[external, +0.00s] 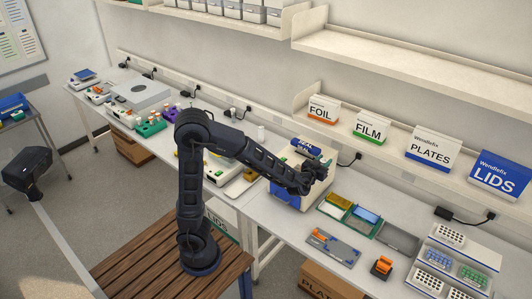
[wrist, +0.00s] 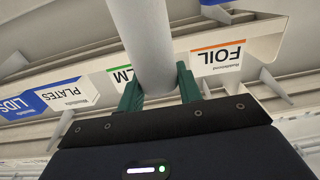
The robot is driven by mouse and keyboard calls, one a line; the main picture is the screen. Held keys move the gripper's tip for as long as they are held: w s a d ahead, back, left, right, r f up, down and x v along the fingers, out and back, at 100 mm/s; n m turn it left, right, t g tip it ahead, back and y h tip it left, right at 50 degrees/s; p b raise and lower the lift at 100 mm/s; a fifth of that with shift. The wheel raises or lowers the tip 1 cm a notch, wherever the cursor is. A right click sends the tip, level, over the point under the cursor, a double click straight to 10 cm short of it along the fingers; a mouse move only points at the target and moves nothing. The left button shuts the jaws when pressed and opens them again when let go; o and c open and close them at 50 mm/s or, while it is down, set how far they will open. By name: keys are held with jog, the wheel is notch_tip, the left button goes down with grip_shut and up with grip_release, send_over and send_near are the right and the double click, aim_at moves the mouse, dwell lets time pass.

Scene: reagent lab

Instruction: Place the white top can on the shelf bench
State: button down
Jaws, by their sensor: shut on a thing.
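My gripper (wrist: 158,88) has green fingers and is shut on a pale grey-white cylinder, the white can (wrist: 143,35), which runs up past the top of the wrist view. The can's top is out of that view, so its colour cannot be told. In the external view my gripper (external: 322,168) is above the bench, just in front of the lower wall shelf (external: 385,149); the can is hard to make out there. That shelf carries the FOIL, FILM, PLATES and LIDS boxes.
The FOIL box (external: 322,109) is the shelf box nearest my gripper, with gaps between boxes. The upper shelf (external: 410,55) has a long empty stretch. Below, the bench (external: 290,222) holds a boxy device (external: 292,187), trays (external: 349,213) and racks (external: 455,262).

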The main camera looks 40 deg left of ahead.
notch_tip(320, 180, down, 24)
jog(key=s+d, duration=0.2)
jog(key=shift+s+d+r, duration=0.15)
jog(key=shift+s+d, duration=0.1)
jog(key=shift+s, duration=0.15)
dwell(0.6)
jog(key=c, duration=0.9)
grip_release()
jog(key=shift+c, duration=0.2)
jog(key=s, duration=0.7)
jog(key=shift+s, duration=0.25)
jog(key=shift+w+r, duration=0.1)
